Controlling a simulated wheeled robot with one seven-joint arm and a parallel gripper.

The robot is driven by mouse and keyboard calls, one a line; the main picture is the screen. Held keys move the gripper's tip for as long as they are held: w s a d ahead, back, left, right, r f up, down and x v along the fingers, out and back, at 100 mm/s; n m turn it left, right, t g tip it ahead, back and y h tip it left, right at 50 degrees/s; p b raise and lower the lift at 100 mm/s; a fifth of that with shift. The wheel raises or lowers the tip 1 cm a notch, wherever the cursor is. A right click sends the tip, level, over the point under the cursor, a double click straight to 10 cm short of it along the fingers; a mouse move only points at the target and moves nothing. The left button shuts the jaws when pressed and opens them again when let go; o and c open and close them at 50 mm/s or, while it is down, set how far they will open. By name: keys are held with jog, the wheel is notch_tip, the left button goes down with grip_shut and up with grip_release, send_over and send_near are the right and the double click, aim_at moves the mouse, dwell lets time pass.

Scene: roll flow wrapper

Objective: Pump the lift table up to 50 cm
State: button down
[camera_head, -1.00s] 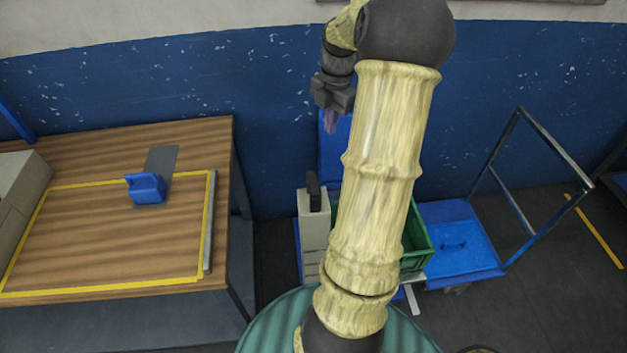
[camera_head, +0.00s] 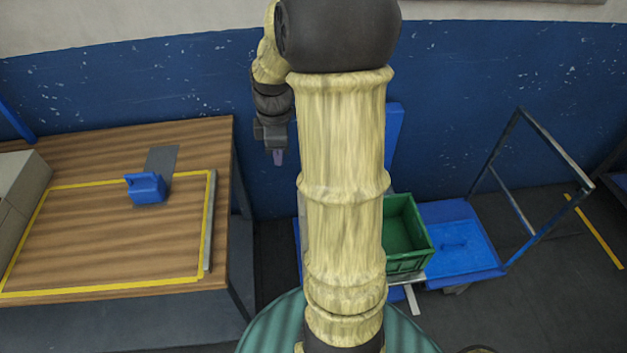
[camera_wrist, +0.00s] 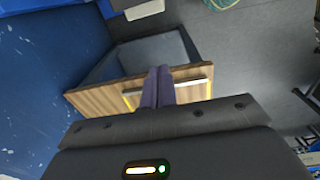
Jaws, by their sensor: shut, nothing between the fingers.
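The lift table seems to be the low blue platform (camera_head: 475,262) with a handle frame (camera_head: 551,225) at its right end. A flat blue piece with a grip (camera_head: 457,240) lies on top. A pale grey lever or pedal (camera_head: 412,300) sticks out at its front left; I cannot tell which. My gripper (camera_head: 278,158) hangs in front of the blue wall, left of my arm and well apart from the platform. In the wrist view its fingers (camera_wrist: 158,87) are together and empty. My arm hides the platform's left part.
A green crate (camera_head: 424,263) stands at the platform's left. A wooden bench (camera_head: 100,240) with a yellow outline and a blue handled block (camera_head: 146,188) is on the left; its edge shows in the wrist view (camera_wrist: 98,101).

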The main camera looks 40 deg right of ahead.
jog(key=s+a+f+m+t, duration=0.1)
jog(key=s+a+m, duration=0.3)
jog(key=a, duration=0.3)
jog(key=s+a+f+m+t, duration=0.1)
jog(key=s+a+m, duration=0.3)
jog(key=a+m, duration=0.3)
jog(key=shift+s+a+f, duration=0.3)
jog(key=shift+a+f, duration=0.05)
jog(key=shift+a, duration=0.25)
jog(key=shift+w+d, duration=0.1)
jog(key=shift+d, duration=0.05)
